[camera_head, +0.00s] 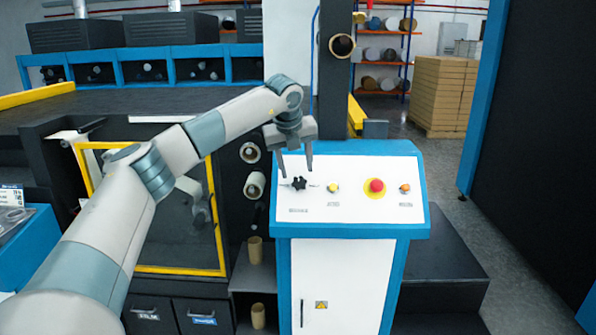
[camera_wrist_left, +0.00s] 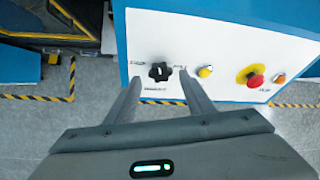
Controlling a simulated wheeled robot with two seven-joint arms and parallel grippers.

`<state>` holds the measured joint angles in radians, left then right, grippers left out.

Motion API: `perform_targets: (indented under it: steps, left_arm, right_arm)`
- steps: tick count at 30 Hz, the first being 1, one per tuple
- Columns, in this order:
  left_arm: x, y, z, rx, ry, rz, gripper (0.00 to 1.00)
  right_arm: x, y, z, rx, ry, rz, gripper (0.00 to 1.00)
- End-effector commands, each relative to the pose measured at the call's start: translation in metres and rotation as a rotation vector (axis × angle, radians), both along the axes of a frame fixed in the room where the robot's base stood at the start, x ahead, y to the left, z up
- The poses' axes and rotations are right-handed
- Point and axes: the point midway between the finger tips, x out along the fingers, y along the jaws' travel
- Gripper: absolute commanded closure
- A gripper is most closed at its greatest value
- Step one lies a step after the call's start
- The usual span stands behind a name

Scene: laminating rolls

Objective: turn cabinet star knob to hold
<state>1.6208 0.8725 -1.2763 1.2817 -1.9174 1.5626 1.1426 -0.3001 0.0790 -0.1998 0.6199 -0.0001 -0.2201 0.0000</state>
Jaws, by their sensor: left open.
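The black star knob (camera_head: 299,183) sits at the left of the white sloped panel (camera_head: 351,205) on top of the blue and white cabinet (camera_head: 345,275). It also shows in the left wrist view (camera_wrist_left: 160,72), with small labels on either side that I cannot read. My left gripper (camera_head: 295,165) is open above the knob, fingers pointing down. In the left wrist view the two fingertips (camera_wrist_left: 160,80) are spread on either side of the knob. I cannot tell whether they touch it. My right gripper is not in view.
Right of the knob are a yellow button (camera_head: 333,188), a red emergency button (camera_head: 376,186) on a yellow disc and an orange button (camera_head: 405,189). A dark machine with a yellow-framed door (camera_head: 222,240) stands left. Stacked cardboard (camera_head: 440,95) stands behind right.

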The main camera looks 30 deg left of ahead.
Motion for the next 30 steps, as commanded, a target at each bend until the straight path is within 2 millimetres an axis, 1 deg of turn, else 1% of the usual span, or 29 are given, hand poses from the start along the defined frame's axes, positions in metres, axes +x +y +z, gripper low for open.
perform_targets:
  steps: [1,3,9,15,22,23,24,26,27,30]
  left_arm:
    - [0.003,0.001,-0.005,0.000,0.004,0.001,0.52]
    - [0.007,0.002,-0.015,0.000,0.004,0.001,0.52]
    - [0.015,0.005,-0.034,-0.001,0.002,0.000,0.52]
    - [0.018,0.006,-0.040,-0.001,-0.001,0.000,0.52]
    - [0.018,0.006,-0.041,-0.001,-0.001,0.000,0.52]
    - [0.018,0.006,-0.041,0.000,0.000,0.000,0.59]
    - [0.018,0.006,-0.041,-0.001,-0.001,0.000,0.68]
    - [0.018,0.006,-0.041,0.000,0.000,0.000,0.83]
    - [0.018,0.006,-0.041,0.000,0.000,0.000,0.92]
    - [0.018,0.006,-0.041,0.000,0.000,0.000,0.93]
  right_arm:
    - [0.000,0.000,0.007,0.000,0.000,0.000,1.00]
    - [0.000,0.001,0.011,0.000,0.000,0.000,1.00]
    - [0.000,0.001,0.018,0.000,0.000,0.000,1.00]
    - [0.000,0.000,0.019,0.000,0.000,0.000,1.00]
    - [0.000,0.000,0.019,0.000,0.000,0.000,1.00]
    - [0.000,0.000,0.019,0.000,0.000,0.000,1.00]
    - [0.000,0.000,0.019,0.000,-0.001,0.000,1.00]
    - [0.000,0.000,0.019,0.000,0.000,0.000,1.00]
    - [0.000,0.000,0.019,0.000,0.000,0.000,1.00]
    - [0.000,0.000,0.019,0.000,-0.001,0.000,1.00]
